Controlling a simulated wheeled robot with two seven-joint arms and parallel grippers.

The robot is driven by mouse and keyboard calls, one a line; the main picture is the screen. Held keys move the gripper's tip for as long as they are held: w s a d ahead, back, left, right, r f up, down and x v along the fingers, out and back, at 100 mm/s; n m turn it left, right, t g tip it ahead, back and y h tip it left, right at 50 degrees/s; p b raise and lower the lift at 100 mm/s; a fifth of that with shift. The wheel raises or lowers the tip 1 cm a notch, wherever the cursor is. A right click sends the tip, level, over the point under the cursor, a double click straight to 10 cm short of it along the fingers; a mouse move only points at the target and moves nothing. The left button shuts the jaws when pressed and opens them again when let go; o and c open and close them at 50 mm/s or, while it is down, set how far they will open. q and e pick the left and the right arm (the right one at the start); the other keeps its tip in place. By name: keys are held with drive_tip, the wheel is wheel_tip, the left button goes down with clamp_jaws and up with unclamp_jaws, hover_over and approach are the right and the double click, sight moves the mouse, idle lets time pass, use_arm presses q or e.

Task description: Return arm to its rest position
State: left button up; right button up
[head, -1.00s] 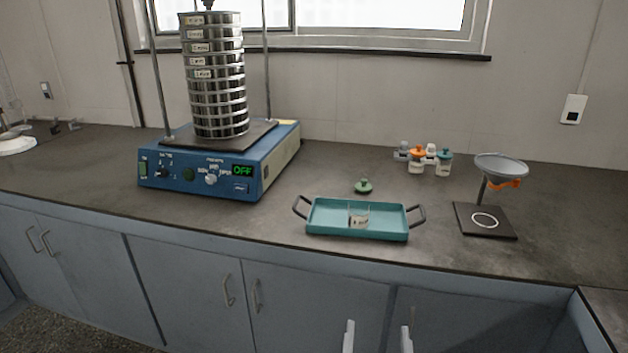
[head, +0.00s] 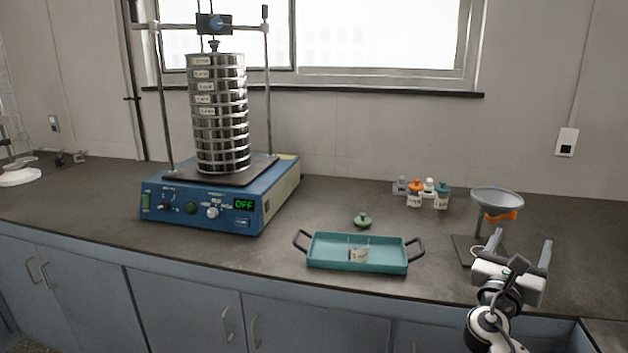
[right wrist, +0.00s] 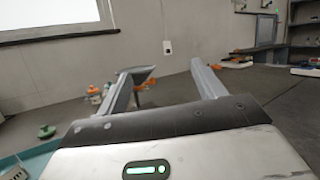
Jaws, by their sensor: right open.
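My right gripper (head: 520,247) is in the lower right of the head view, at the counter's front edge, in front of the funnel stand (head: 497,200). Its two fingers are spread apart with nothing between them. In the right wrist view the open fingers (right wrist: 160,85) point over the counter toward the wall. My right forearm hides part of the cabinet front, and the gripper covers much of the stand's dark base. My left gripper is not in view.
A teal tray (head: 330,262) holding a small labelled container (head: 358,255) lies left of the gripper. A green-knobbed lid (head: 363,221) and several small bottles (head: 428,191) are behind it. The sieve shaker (head: 205,212) with its sieve stack (head: 220,120) stands left, display reading OFF.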

drive_tip(key=d+r+m+g+h, duration=0.3)
drive_tip(key=d+r+m, duration=0.15)
drive_tip(key=d, duration=0.45)
drive_tip(key=w+a+f+m+t+y, duration=0.2)
drive_tip(key=w+a+f+m+y, duration=0.2)
drive_tip(key=a+m+y, duration=0.5)
drive_tip(key=w+a+f+m+t+y, duration=0.1)
drive_tip(key=w+a+f+m+y, duration=0.35)
drive_tip(key=m, duration=0.75)
drive_tip(key=s+a+f+g+y, duration=0.1)
drive_tip(key=s+a+f+y, duration=0.2)
drive_tip(key=s+a+f, duration=0.35)
drive_tip(key=s+a+f+g+y, duration=0.1)
drive_tip(key=s+a+f+y, duration=0.15)
drive_tip(key=s+f, duration=0.6)
drive_tip(key=s+a+f+g, duration=0.1)
drive_tip(key=s+a+f, duration=0.1)
drive_tip(key=s, duration=0.5)
drive_tip(key=s+a+f+g+y, duration=0.1)
drive_tip(key=s+a+f, duration=0.2)
drive_tip(key=s+a, duration=0.2)
drive_tip(key=s+a+f+g, duration=0.1)
drive_tip(key=s+a+f, duration=0.2)
drive_tip(key=s, duration=0.7)
drive_tip(key=shift+s+a+m+g+y, duration=0.2)
drive_tip(key=shift+s+m+g+y, duration=0.1)
drive_tip(key=shift+s+m+y, duration=0.1)
